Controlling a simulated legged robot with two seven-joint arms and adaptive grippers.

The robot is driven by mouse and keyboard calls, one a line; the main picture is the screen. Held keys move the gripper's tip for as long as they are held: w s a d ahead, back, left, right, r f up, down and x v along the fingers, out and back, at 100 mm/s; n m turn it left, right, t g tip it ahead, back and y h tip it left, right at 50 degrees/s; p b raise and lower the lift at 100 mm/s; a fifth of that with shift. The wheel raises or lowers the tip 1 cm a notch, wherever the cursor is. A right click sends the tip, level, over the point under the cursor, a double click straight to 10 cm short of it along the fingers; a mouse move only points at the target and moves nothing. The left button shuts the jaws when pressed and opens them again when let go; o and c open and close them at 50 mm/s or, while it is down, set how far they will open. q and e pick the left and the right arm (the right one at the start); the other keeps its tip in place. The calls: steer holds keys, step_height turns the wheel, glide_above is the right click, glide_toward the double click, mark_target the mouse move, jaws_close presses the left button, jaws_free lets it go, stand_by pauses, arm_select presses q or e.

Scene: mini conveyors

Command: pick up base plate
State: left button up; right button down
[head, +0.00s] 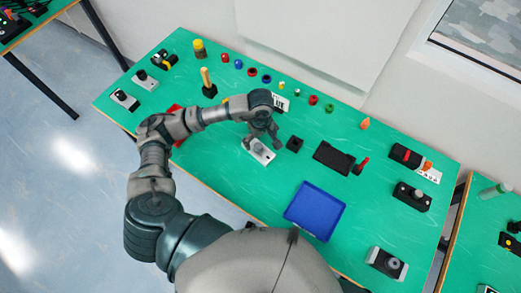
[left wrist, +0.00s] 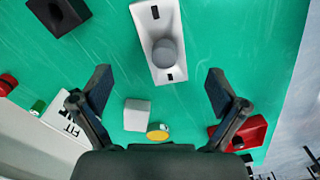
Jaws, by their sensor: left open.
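A light grey base plate (head: 262,157) with a round grey knob lies on the green table, under my left gripper (head: 261,140). In the left wrist view the plate (left wrist: 140,14) is upper middle, with dark slots at both ends of the knob. In the head view the gripper partly covers the plate. My right gripper is not seen.
A black square block (head: 294,144) sits right of the plate. A blue tray (head: 315,209) and a black holder (head: 333,158) are further right. A white block (left wrist: 137,115) and a yellow-topped round piece (left wrist: 157,133) lie near the fingers. Similar knobbed plates stand at the table's ends.

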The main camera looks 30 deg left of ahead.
mark_target(258, 146)
arm_select(q)
steer(key=shift+f, duration=0.7)
steer(key=shift+a+f, duration=0.2)
steer(key=shift+f, duration=0.15)
steer(key=f, duration=0.1)
steer(key=a+f, duration=0.1)
steer(key=f, duration=0.1)
steer(key=f+p, duration=0.1)
steer(key=shift+s+a+f, duration=0.1)
steer(key=shift+a+f, duration=0.15)
steer(key=shift+f, duration=0.4)
steer(key=shift+d+f, duration=0.15)
steer(key=shift+d, duration=0.6)
steer(key=c, duration=1.1)
steer(key=shift+a, duration=0.25)
steer(key=c, duration=0.4)
steer(key=shift+a, duration=0.25)
steer(key=shift+c, duration=0.6)
steer(key=shift+d, duration=0.15)
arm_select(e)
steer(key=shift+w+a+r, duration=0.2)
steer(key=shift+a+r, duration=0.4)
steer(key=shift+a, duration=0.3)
